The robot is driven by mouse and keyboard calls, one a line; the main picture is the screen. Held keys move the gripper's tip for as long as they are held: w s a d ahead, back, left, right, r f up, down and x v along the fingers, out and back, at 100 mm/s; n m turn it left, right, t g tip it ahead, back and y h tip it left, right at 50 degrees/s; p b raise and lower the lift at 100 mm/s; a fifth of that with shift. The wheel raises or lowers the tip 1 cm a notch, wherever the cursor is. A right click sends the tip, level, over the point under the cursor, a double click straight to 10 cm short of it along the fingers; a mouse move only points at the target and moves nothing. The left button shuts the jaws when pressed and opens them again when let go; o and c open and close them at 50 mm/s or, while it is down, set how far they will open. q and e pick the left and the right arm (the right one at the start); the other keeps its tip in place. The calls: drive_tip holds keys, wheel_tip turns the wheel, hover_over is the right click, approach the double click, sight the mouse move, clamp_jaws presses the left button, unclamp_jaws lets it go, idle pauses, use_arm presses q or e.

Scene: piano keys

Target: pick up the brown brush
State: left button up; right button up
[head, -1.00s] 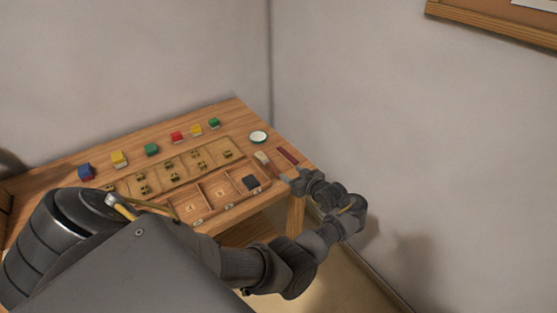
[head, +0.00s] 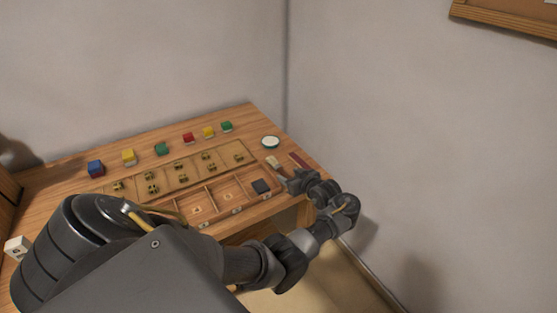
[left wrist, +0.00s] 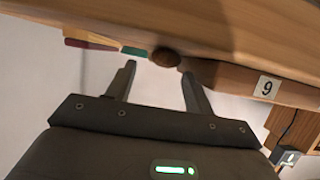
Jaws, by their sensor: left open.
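The brush (head: 272,161) lies near the right end of the wooden table, its pale head towards the back. Its near part is close to my left gripper (head: 287,181) and partly hidden by it. In the left wrist view, a round brown end (left wrist: 166,56), which looks like the brush's handle, shows at the table edge just beyond and between the fingertips. My left gripper (left wrist: 158,76) is open and empty, with both fingers apart and not visibly touching the brown end. My right gripper is not in view.
A dark red bar (head: 299,160) lies right of the brush, and a small white dish (head: 270,142) behind it. A compartment tray (head: 226,201) with a dark block (head: 261,186) is to the left. Several coloured blocks line the back. A wall stands right of the table.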

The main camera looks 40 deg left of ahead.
sight(286, 174)
use_arm(q)
drive_tip(key=x, duration=0.1)
drive_tip(key=b+x, duration=0.1)
drive_tip(key=shift+a+f, duration=0.25)
drive_tip(key=shift+f, duration=0.1)
drive_tip(key=shift+w+a, duration=0.2)
drive_tip(key=shift+r, duration=0.1)
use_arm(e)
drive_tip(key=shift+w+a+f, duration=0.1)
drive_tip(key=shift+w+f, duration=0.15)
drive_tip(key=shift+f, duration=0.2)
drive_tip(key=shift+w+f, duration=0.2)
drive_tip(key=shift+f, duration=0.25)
use_arm(q)
drive_tip(key=shift+d, duration=0.1)
drive_tip(key=shift+c, duration=0.4)
drive_tip(key=c, duration=1)
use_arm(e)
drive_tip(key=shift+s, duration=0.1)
use_arm(q)
wheel_tip(286, 174, up, 10)
drive_tip(key=p, duration=0.1)
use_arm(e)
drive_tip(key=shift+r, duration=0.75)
